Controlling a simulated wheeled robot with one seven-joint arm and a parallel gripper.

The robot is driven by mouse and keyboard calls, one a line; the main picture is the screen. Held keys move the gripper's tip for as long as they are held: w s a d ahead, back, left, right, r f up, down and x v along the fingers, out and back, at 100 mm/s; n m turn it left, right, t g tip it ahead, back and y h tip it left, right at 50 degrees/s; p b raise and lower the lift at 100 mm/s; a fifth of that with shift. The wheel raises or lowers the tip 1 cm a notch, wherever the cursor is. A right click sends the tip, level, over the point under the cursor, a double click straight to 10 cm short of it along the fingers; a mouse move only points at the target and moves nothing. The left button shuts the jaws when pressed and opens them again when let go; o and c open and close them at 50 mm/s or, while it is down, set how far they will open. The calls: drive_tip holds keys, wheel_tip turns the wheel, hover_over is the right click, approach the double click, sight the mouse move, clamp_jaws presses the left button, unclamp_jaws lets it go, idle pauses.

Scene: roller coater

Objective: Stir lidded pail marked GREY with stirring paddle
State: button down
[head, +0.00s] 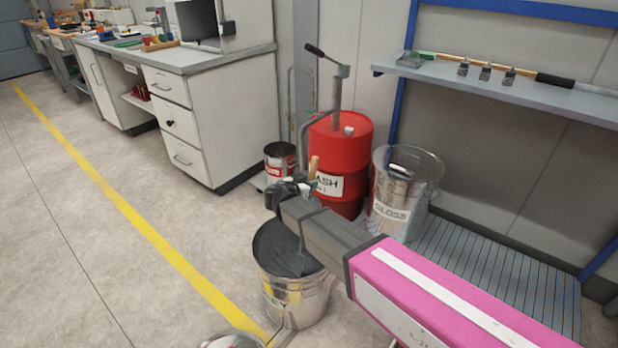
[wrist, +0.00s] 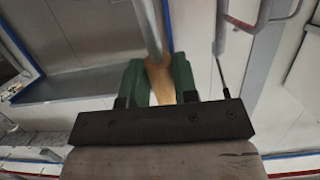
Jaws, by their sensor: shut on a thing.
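The pail marked GREY (head: 296,300) is a metal bucket on the floor, in the lower middle of the head view. Its top is open and dark grey content (head: 285,252) shows inside. My gripper (head: 310,187) is above the pail's far side, with my arm crossing over the pail's right part. In the wrist view its green fingers (wrist: 160,80) are shut on the wooden handle of the stirring paddle (wrist: 160,82). The handle's end (head: 314,166) sticks up above the gripper in the head view. The paddle's lower end is hidden, so I cannot tell if it touches the content.
A red drum (head: 349,145) with a hand pump stands behind the pail. A pail marked GLOSS (head: 393,215) is to its right and an open can (head: 281,165) to its left. A round metal thing (head: 232,341) is cut off at the bottom edge. The floor at left is clear.

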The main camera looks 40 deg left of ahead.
wheel_tip(320, 180, down, 16)
drive_tip(key=shift+r, duration=0.15)
idle(0.9)
idle(0.3)
drive_tip(key=shift+r, duration=0.55)
drive_tip(key=shift+a, duration=0.1)
idle(0.4)
